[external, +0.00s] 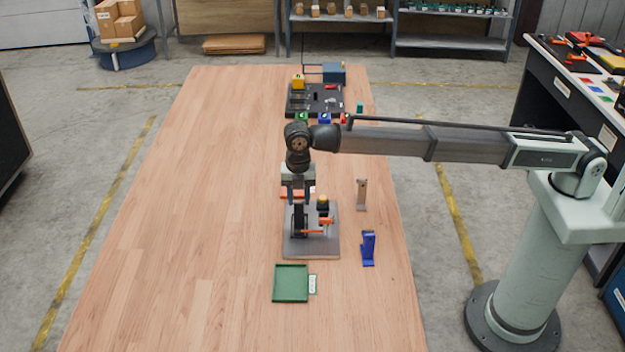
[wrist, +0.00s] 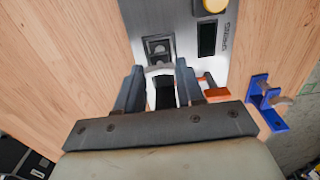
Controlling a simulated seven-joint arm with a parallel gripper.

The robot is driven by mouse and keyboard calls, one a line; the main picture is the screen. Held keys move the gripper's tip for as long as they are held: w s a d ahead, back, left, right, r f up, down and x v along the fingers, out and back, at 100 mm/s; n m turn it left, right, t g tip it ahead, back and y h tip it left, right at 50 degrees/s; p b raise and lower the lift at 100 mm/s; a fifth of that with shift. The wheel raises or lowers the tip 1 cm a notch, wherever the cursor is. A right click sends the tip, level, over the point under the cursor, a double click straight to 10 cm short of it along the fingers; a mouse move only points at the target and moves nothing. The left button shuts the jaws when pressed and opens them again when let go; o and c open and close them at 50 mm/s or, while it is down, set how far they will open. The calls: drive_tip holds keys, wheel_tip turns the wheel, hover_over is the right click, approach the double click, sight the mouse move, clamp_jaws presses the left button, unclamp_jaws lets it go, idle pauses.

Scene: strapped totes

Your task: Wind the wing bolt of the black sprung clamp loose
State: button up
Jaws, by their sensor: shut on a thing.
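The black sprung clamp (external: 299,223) stands on a grey metal plate (external: 291,250) on the table. In the wrist view the plate (wrist: 184,42) carries the word SPRING. My gripper (external: 298,200) points down over the top of the clamp. In the wrist view my gripper's two fingers (wrist: 160,72) stand on either side of a pale curved piece and a dark body. It is shut on what appears to be the clamp's wing bolt, mostly hidden by the fingers. An orange lever (external: 313,232) sticks out beside the clamp, to the right.
A yellow-topped post (external: 323,201) stands close to the right of my gripper. A blue bracket (external: 368,248) and a metal upright (external: 361,195) stand farther right. A green tray (external: 291,284) lies in front. A dark board with parts (external: 300,103) is behind. The table's left side is clear.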

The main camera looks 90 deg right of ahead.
drive_tip(key=o, duration=1.1)
drive_tip(key=shift+c, duration=0.2)
drive_tip(key=shift+r, duration=0.1)
wheel_tip(320, 180, up, 14)
drive_tip(key=shift+d+f, duration=0.1)
drive_tip(key=shift+f, duration=0.1)
